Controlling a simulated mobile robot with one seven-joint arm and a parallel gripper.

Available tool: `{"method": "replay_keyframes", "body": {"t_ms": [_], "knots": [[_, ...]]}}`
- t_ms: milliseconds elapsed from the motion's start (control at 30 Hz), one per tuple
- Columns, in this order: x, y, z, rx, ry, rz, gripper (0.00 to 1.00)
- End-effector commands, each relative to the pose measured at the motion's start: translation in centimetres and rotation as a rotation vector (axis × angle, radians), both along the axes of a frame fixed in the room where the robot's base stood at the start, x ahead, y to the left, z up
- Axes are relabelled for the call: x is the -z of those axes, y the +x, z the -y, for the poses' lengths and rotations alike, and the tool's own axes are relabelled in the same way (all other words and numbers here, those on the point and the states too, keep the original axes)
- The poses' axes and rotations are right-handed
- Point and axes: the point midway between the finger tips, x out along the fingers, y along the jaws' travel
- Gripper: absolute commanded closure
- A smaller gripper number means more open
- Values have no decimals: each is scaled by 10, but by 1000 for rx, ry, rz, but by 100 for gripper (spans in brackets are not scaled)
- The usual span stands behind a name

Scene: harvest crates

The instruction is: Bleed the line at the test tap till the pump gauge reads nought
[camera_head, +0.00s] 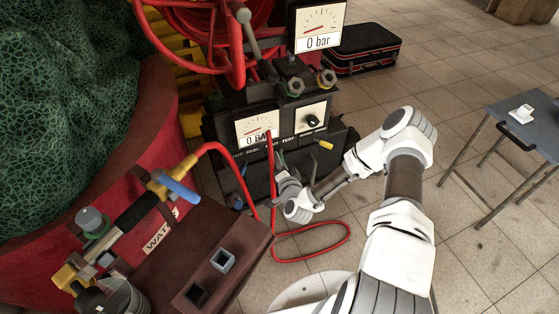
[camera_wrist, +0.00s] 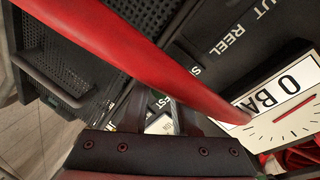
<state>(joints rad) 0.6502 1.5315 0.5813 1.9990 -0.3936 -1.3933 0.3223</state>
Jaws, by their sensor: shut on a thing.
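The pump (camera_head: 237,100) is a dark unit with a panel. Its gauge (camera_head: 254,127) reads 0 BAR, and this gauge also shows in the wrist view (camera_wrist: 285,100). A larger gauge (camera_head: 318,27) above it also reads 0 bar. My gripper (camera_head: 280,163) is at the front of the pump, just below the TEST label. In the wrist view my gripper (camera_wrist: 155,117) points at the panel, with its fingers shut on what appears to be the test tap. The tap itself is mostly hidden by the fingers and a red hose (camera_wrist: 135,60).
A red hose (camera_head: 310,258) loops on the tiled floor under my arm. A brown box (camera_head: 225,240) and a pipe fitting with a blue lever (camera_head: 178,187) stand at left. A red-edged case (camera_head: 360,48) lies behind the pump. A grey table (camera_head: 530,120) stands right.

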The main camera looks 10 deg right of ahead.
Motion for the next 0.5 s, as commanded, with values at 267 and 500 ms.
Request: {"method": "replay_keyframes", "body": {"t_ms": [267,500], "knots": [[0,0,-2,11,2,0,100],[-1,2,-6,110,2,1,100]]}}
